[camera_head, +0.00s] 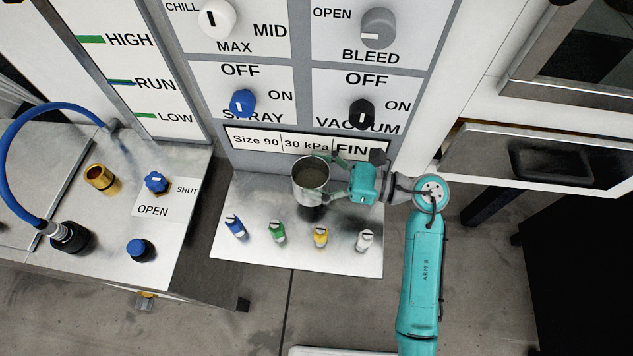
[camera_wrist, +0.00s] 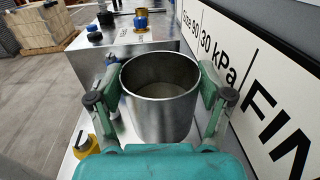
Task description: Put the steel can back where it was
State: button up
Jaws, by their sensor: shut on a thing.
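The steel can (camera_head: 311,180) is an open-topped metal cylinder with greyish contents. It is upright over the metal shelf (camera_head: 235,196) below the panel. My gripper (camera_head: 326,178) reaches in from the right and is shut on the can. In the wrist view the can (camera_wrist: 160,122) sits between the two green fingers of my gripper (camera_wrist: 160,90), one on each side. A dark patch shows just below the can in the head view. I cannot tell whether the can's base touches the shelf.
Blue (camera_head: 235,228), green (camera_head: 277,232), yellow (camera_head: 320,236) and white (camera_head: 365,240) fittings line the shelf's front. The labelled panel (camera_head: 300,75) stands behind. A left bench holds a blue hose (camera_head: 50,84), a brass fitting (camera_head: 100,178) and knobs. An open drawer (camera_head: 540,158) juts out at right.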

aim_at(317, 185)
notch_tip(317, 185, down, 5)
jog(key=shift+r, duration=0.1)
jog(key=shift+w+f, duration=0.2)
jog(key=shift+f, duration=0.1)
jog(key=o, duration=1.1)
jog(key=shift+c, duration=0.2)
jog(key=d, duration=0.4)
jog(key=s+d, duration=0.1)
jog(key=d, duration=0.7)
jog(key=shift+s, duration=0.2)
